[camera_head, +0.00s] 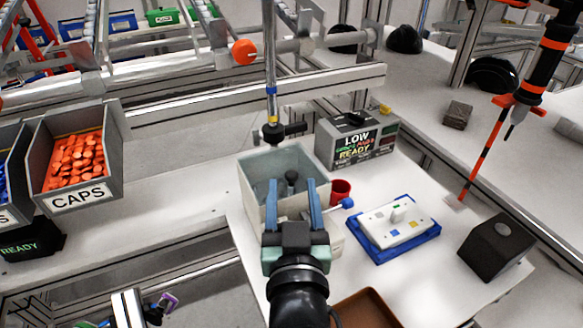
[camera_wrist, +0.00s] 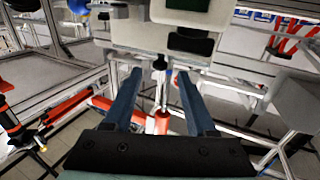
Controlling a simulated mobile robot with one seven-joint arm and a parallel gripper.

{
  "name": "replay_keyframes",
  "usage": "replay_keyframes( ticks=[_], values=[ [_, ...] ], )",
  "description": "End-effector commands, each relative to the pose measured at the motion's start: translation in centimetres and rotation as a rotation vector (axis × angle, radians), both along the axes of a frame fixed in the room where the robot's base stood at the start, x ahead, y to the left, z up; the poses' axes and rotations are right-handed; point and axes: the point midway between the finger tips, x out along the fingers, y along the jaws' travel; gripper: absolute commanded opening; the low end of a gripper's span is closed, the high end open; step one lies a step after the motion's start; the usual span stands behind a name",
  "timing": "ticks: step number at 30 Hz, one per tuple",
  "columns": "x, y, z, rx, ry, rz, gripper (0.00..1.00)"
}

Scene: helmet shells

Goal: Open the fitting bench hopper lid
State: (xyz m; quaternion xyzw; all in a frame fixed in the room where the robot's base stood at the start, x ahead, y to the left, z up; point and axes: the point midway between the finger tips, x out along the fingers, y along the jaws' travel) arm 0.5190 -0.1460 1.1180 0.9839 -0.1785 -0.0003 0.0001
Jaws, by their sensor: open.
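The fitting bench hopper (camera_head: 262,165) is a pale grey-green box on the white bench, with its inner walls showing from above. A dark round knob (camera_head: 291,177) shows at it between my fingers; the lid itself is hard to make out. My gripper (camera_head: 291,186) is open, its two blue fingers on either side of the knob with gaps. In the wrist view, the black knob (camera_wrist: 160,62) lies between the tips of my gripper (camera_wrist: 160,73), near a pale panel (camera_wrist: 130,35). Contact is not visible. My gripper hides part of the hopper's front.
A blue-tipped lever (camera_head: 347,203) and a red cup (camera_head: 341,188) are close on the right. A grey display box (camera_head: 335,160) stands behind. A blue tray (camera_head: 383,252), a black block (camera_head: 497,246) and a brown tray (camera_head: 362,308) are nearby. A vertical rod (camera_head: 271,75) hangs above.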

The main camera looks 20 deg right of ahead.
Motion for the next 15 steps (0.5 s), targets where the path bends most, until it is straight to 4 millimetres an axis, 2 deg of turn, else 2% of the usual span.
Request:
replay_keyframes(
  ticks=[1,6,15],
  values=[
    [1.0,-0.4,0.3,0.001,-0.003,0.0,0.57],
    [3.1,-1.2,0.1,0.002,-0.002,-0.001,0.57],
    [4.4,-1.6,0.0,0.001,-0.001,0.0,0.57]
  ],
)
